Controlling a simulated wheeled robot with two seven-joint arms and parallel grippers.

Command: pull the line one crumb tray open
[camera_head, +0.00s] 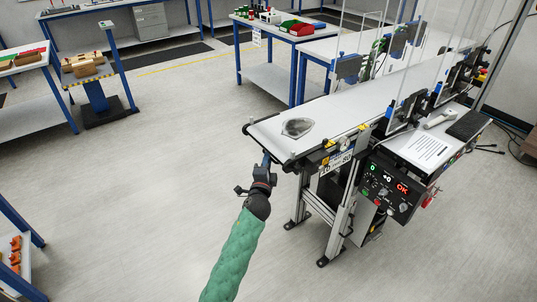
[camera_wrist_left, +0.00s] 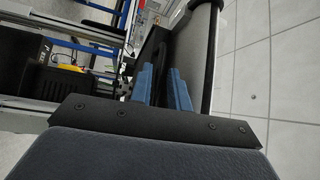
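The crumb tray cannot be made out in either view; the underside of the conveyor's near end is hidden from above. The belt conveyor (camera_head: 345,105) runs from the near end to the back right. My left gripper (camera_head: 266,158) is just below and beside its near left corner. In the left wrist view, the two blue fingers (camera_wrist_left: 162,86) stand apart with a dark gap between them, and nothing is clearly held. They point along the conveyor's dark side (camera_wrist_left: 152,45). My right gripper is not in view.
A control box (camera_head: 391,187) with lit displays hangs on the conveyor's right side. Blue-legged tables (camera_head: 270,79) stand behind. The floor (camera_head: 150,170) to the left is clear.

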